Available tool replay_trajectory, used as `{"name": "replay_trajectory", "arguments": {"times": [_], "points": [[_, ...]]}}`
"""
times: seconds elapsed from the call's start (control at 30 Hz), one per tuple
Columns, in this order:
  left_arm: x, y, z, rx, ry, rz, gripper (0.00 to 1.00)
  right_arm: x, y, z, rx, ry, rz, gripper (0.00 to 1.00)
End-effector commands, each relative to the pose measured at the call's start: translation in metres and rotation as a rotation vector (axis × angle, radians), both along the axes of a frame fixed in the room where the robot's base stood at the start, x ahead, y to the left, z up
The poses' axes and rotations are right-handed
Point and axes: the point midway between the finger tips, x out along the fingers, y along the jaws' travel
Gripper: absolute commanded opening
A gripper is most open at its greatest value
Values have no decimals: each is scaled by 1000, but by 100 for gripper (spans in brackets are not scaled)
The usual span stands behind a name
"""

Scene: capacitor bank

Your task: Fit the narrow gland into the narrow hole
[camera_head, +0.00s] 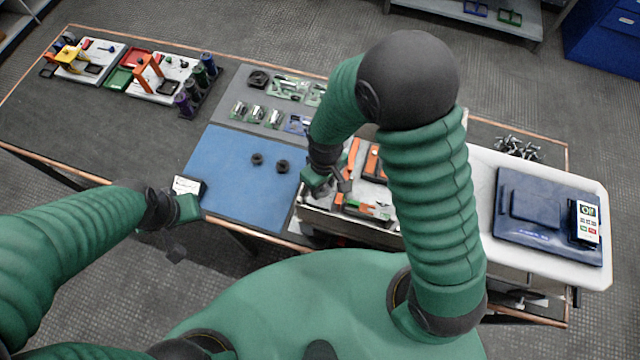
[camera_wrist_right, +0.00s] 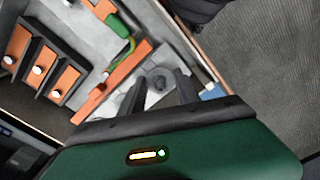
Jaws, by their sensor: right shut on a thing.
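My right gripper (camera_head: 334,186) is over the left part of the open grey enclosure. In the right wrist view, its two dark fingers (camera_wrist_right: 160,92) are closed around a small dark round piece (camera_wrist_right: 157,77), which looks like a gland. The fingers hide part of it, and I cannot tell whether it touches the enclosure. Two black glands (camera_head: 257,158) (camera_head: 282,167) stand apart on the blue mat (camera_head: 232,190). I cannot pick out the narrow hole. My left gripper (camera_head: 184,212) is at the table's front edge, and its fingers are not clear.
The enclosure holds orange-and-dark capacitor blocks (camera_wrist_right: 64,80), an orange bar (camera_wrist_right: 112,79) and a green part with a wire (camera_wrist_right: 119,25). A dark blue lid (camera_head: 535,222) lies on the white surface at right. A grey tray (camera_head: 232,92) with small parts is behind the mat.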

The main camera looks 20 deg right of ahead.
Motion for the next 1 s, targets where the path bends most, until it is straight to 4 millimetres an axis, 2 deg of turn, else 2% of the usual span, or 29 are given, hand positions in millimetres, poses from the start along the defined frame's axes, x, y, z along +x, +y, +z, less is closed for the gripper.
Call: {"name": "replay_trajectory", "arguments": {"times": [0.23,0.97,1.0], "points": [[0,0,1,0,0,0,36,-1,-6,0,-1,0,0,1],[0,0,-3,0,0,0,36,-1,-6,-6,-1,0,-1,1],[0,0,-3,0,0,0,36,-1,-6,-6,-2,1,-2,41]]}}
